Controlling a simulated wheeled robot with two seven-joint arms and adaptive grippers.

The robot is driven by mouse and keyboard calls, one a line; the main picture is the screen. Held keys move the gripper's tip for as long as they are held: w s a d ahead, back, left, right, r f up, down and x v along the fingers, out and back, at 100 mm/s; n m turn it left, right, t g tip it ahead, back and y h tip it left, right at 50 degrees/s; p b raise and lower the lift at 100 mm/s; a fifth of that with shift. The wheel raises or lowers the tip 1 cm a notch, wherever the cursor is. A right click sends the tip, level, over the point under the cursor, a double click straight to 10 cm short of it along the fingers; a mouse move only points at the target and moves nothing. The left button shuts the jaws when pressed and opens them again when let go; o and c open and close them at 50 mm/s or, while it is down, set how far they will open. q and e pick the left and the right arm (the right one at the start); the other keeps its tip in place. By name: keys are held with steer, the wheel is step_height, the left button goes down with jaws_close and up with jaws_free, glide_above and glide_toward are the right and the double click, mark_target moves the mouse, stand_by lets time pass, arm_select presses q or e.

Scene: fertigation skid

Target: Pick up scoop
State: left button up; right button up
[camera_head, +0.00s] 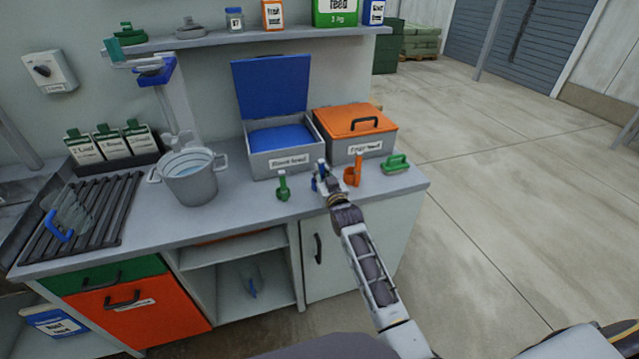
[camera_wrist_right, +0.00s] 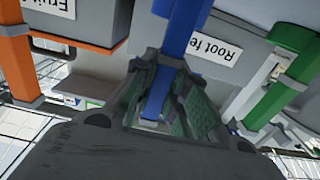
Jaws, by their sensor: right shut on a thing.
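Three scoops stand near the counter's front edge: a green scoop (camera_head: 283,187), a blue scoop (camera_head: 321,167) and an orange scoop (camera_head: 353,171). My right gripper (camera_head: 324,182) is at the blue scoop, between the green and orange ones. In the right wrist view the blue scoop's handle (camera_wrist_right: 184,35) runs between the fingers of my right gripper (camera_wrist_right: 163,100), which are shut on it. The fingers hide part of the scoop. I cannot tell whether it touches the counter. My left gripper is not in view.
Behind the scoops are an open grey bin with a blue lid (camera_head: 271,85) and a shut bin with an orange lid (camera_head: 354,121). A green-handled tool (camera_head: 396,164) lies to the right. A metal bucket (camera_head: 190,180) stands left. Bare counter lies between bucket and green scoop.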

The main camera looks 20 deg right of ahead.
mark_target(322, 164)
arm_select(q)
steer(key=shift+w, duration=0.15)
arm_select(e)
jaws_close()
